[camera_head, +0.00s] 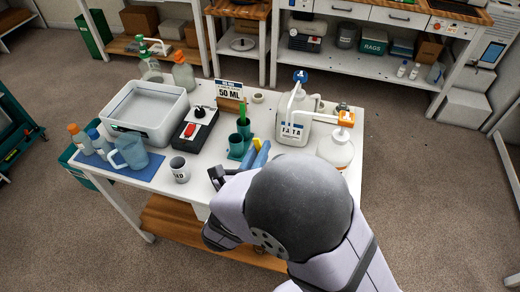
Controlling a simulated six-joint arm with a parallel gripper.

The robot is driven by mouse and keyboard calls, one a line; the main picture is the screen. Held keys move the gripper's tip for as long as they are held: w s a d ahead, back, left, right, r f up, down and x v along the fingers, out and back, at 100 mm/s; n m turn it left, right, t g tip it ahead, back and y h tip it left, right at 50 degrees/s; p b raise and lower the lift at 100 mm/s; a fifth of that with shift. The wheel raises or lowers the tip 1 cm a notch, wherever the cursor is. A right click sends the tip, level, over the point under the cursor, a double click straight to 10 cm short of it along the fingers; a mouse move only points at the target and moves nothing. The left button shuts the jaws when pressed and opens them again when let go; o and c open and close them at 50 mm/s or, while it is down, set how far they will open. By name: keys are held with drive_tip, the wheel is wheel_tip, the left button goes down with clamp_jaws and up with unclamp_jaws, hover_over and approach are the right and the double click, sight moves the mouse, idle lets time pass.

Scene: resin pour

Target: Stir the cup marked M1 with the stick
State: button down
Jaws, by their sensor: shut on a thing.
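A green stick (242,109) stands upright at a dark green cup (243,127) in the middle of the table. A second dark green cup (236,146) stands just in front of it. My gripper (216,174) is low over the front of the table, right of the white mug and in front of the green cups. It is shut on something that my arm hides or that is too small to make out. Blue and yellow pieces (261,153) show just beyond my wrist.
A white jug (295,118) and a round bottle with an orange top (337,148) stand right. A black box with a red switch (194,130), a grey-white tub (145,108) and a blue pitcher (129,153) stand left.

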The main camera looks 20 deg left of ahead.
drive_tip(key=f, duration=0.1)
drive_tip(key=d+f+b, duration=0.1)
drive_tip(key=s+f+b, duration=0.1)
drive_tip(key=f, duration=0.1)
drive_tip(key=shift+d, duration=0.3)
drive_tip(key=shift+d+f+b, duration=0.1)
drive_tip(key=shift+f+b, duration=0.4)
drive_tip(key=shift+f, duration=0.05)
drive_tip(key=shift+s+d+f+b, duration=0.1)
drive_tip(key=shift+d+f+b, duration=0.1)
drive_tip(key=shift+f+b, duration=0.25)
drive_tip(key=shift+s, duration=0.1)
